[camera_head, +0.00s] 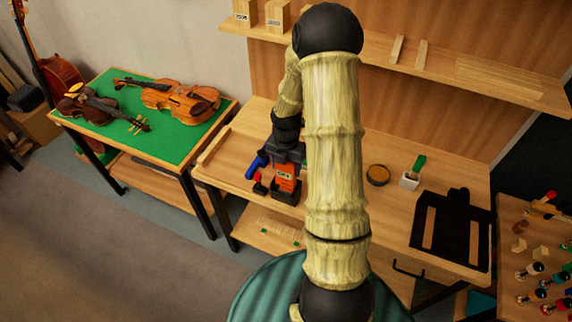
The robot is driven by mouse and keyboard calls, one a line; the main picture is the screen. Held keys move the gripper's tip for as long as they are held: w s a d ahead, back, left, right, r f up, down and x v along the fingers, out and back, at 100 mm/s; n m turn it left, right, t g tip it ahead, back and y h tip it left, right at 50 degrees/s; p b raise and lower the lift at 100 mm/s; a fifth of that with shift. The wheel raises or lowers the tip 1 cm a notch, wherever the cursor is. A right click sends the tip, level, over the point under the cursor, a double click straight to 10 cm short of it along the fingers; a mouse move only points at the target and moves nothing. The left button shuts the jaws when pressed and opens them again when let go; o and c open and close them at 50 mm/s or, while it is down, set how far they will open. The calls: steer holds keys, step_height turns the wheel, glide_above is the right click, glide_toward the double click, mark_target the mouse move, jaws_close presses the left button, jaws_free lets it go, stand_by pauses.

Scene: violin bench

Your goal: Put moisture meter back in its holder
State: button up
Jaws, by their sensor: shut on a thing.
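The moisture meter (286,177) is an orange device with a small display on its front. It stands roughly upright at the left part of the wooden bench. My gripper (289,160) comes down over its top and is shut on it; the fingertips are mostly hidden. A dark block (283,196) shows right below and around the meter's lower end and may be the holder. I cannot tell whether the meter sits inside it or just above it. My arm hides the bench to the right of the meter.
Just left of the meter are a blue item (257,165) and a red-tipped item (259,186). A shelf (450,70) runs behind. Violins lie on a green table (172,148).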

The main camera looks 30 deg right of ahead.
steer(key=shift+f+b, duration=0.45)
steer(key=shift+f, duration=0.3)
steer(key=o, duration=1.2)
step_height(320, 180, up, 17)
steer(key=b, duration=0.1)
steer(key=shift+r+b, duration=0.2)
steer(key=shift+b, duration=0.2)
